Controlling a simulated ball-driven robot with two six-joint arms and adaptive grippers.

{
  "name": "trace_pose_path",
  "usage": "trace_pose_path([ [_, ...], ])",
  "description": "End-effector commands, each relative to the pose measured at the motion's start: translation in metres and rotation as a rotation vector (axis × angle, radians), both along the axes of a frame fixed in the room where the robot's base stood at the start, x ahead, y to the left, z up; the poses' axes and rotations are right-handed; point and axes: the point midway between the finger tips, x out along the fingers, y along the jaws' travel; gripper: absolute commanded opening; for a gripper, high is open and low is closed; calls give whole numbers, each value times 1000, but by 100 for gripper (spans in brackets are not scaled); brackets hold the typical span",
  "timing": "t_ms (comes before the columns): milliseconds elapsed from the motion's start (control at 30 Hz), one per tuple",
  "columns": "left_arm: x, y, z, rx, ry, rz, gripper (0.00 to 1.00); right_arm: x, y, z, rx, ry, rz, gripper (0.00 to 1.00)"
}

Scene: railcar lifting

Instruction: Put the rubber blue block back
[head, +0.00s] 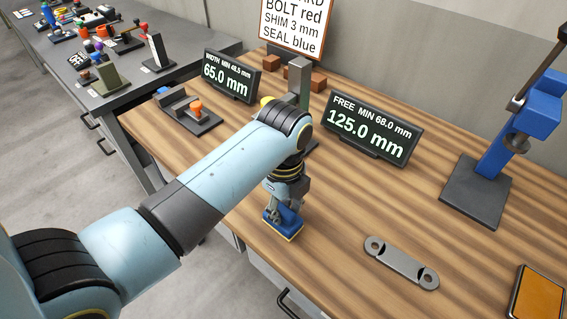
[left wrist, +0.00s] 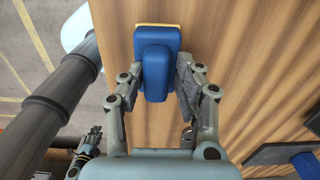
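The blue block (head: 284,226) has a thin yellowish layer along its bottom edge. It is low over or on the wooden bench near its front edge; I cannot tell whether it touches the wood. My left gripper (head: 284,208) points down at it. In the left wrist view the blue block (left wrist: 156,70) shows a raised narrower part between the two fingers of my left gripper (left wrist: 158,78). The left finger lies close against that part, and the right finger is very near; whether both press on it is unclear. My right gripper is not in the head view.
A grey link plate (head: 401,263) lies right of the block. Two displays (head: 372,134) (head: 231,75) and a blue press-like stand (head: 493,165) stand farther back. An orange-topped item (head: 540,296) is at the lower right. The wood between the block and the link plate is clear.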

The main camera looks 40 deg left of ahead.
Motion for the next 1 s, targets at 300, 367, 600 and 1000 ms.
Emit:
trace_pose_path([
  [300,-1,0,-1,0,3,0,49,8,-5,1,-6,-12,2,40],
  [367,-1,0,-1,0,3,0,49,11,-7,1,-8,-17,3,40],
  [600,1,0,17,0,-1,0,49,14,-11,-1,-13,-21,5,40],
  [1000,0,0,103,-1,-1,0,49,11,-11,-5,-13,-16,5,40],
])
